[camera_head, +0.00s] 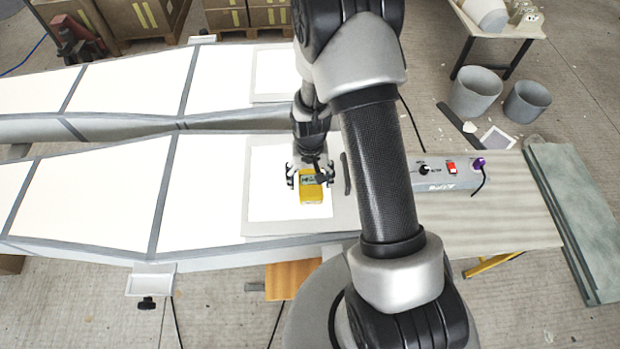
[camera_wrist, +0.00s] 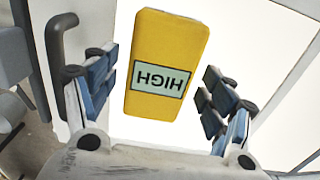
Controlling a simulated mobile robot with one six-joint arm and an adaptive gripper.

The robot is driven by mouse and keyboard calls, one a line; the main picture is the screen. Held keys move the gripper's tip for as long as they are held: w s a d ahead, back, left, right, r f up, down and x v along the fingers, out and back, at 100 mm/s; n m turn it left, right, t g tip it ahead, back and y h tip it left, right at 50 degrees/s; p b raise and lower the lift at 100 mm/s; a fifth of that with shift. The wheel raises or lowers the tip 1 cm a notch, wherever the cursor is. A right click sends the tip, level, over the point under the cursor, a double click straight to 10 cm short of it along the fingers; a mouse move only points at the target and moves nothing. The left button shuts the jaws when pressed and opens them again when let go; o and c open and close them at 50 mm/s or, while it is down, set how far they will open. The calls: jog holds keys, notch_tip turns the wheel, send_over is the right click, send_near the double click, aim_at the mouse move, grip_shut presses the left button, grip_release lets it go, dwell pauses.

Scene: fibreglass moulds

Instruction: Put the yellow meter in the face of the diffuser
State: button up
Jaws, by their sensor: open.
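The yellow meter (camera_head: 312,196) lies on a bright white square panel with a wide grey border (camera_head: 262,226), which looks like the diffuser's face. In the wrist view the meter (camera_wrist: 168,45) is a yellow block with a green label reading HIGH, upside down. My gripper (camera_head: 309,178) is open above the panel, at the far end of the meter. In the wrist view its fingers (camera_wrist: 155,92) stand to either side of the meter's near end, with a gap on both sides. Whether the fingertips reach down beside the meter cannot be told.
A dark curved handle (camera_head: 346,174) stands right of the panel. A grey control box (camera_head: 445,178) with a red switch sits farther right. A second long white panelled mould (camera_head: 130,82) lies behind. Grey buckets (camera_head: 475,92) stand on the floor. My arm hides part of the bench.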

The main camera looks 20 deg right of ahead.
notch_tip(320, 180, up, 12)
jog(key=f, duration=0.1)
notch_tip(320, 180, up, 8)
jog(key=t, duration=0.1)
send_over(310, 180)
jog(key=s, duration=0.1)
jog(key=s+a+r+n+t, duration=0.1)
jog(key=s+a+r, duration=0.1)
jog(key=s+r, duration=0.6)
jog(key=s+a+r+n+t, duration=0.1)
jog(key=s+r+n+t, duration=0.1)
jog(key=s+r, duration=0.7)
jog(key=shift+s+a+n+t+p, duration=0.3)
jog(key=shift+s+a+p, duration=0.1)
jog(key=shift+s, duration=0.2)
